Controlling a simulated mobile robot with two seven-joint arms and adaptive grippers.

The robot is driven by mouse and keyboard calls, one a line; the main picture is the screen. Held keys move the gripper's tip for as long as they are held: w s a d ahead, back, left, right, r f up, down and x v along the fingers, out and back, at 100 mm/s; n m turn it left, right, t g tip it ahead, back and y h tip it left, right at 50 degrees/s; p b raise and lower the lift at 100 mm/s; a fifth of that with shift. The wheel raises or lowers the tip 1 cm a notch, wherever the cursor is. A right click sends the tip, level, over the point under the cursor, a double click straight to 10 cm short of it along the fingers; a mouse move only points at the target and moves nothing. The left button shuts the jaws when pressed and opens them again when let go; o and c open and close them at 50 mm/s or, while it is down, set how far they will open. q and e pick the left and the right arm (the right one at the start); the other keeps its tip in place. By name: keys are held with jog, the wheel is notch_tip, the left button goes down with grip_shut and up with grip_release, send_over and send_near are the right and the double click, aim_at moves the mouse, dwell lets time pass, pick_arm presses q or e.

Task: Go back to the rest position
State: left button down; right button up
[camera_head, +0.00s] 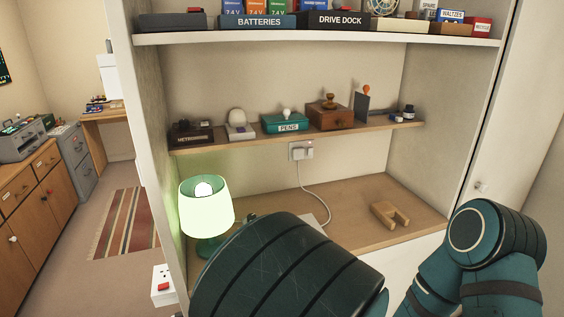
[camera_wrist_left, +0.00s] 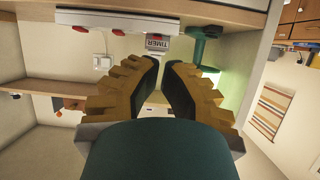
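My left arm (camera_head: 290,270) covers the lower middle of the head view and hides its gripper there. In the left wrist view my left gripper (camera_wrist_left: 162,64) points toward the cabinet's lower compartment. A gap shows between its dark fingers, with nothing held between them. A white box labelled TIMER (camera_wrist_left: 158,43) shows just beyond the fingertips, apart from them as far as I can tell. My right arm (camera_head: 490,250) is bent at the lower right of the head view. Its gripper is out of view.
A lit green lamp (camera_head: 206,208) stands close left of my left arm. A wooden U-shaped piece (camera_head: 389,214) lies on the lower board (camera_head: 345,200). The middle shelf (camera_head: 345,133) above holds several small items. A cable runs from the wall socket (camera_head: 301,151). Open floor lies left.

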pick_arm(q)
jog(key=s+a+f+g+h, duration=0.2)
jog(key=a+f+g, duration=0.1)
jog(key=f, duration=0.4)
jog(key=s+a+f+g+h, duration=0.1)
jog(key=s+a+f+g, duration=0.15)
jog(key=f, duration=0.45)
jog(key=s+a+f+m+g+h, duration=0.1)
jog(key=s+a+f+g+h, duration=0.3)
jog(key=s, duration=0.4)
jog(key=shift+s+f+g, duration=0.2)
jog(key=shift+f+g, duration=0.4)
jog(key=shift+g, duration=0.15)
